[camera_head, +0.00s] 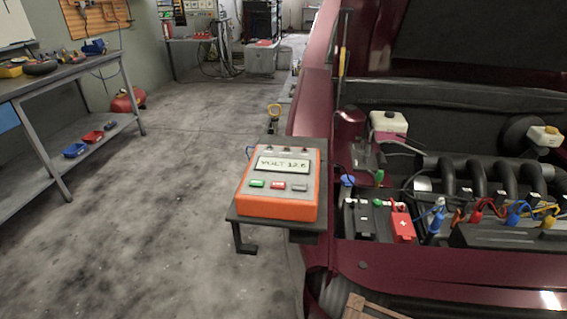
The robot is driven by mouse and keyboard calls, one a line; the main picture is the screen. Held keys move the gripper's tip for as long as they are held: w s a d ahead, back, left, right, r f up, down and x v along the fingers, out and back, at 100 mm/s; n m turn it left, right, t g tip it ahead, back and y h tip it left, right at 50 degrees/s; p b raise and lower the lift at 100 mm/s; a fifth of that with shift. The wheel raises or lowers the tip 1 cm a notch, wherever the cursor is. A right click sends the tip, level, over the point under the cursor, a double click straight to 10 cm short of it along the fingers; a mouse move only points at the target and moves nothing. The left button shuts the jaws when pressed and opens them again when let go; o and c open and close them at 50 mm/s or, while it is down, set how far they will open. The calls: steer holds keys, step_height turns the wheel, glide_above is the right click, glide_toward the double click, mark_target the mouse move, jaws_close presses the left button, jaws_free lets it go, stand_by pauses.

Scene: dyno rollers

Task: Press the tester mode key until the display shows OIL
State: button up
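The tester (279,203) is an orange box with a grey top face, resting on a dark bracket shelf beside the car's fender. Its display (283,164) reads VOLT 12.6. Below the display are three keys in a row: a green key (257,184) at left, a red key (278,186) in the middle and a grey key (300,188) at right. Any labels on the keys are too small to read, so I cannot tell which one is the mode key. Nothing covers the keys. My gripper is not in view.
The dark shelf (245,220) juts out from the dark red car (450,264). The open engine bay holds a battery with a red terminal cover (402,225) and several coloured connectors. A workbench (60,80) stands at left. The concrete floor (170,200) between is clear.

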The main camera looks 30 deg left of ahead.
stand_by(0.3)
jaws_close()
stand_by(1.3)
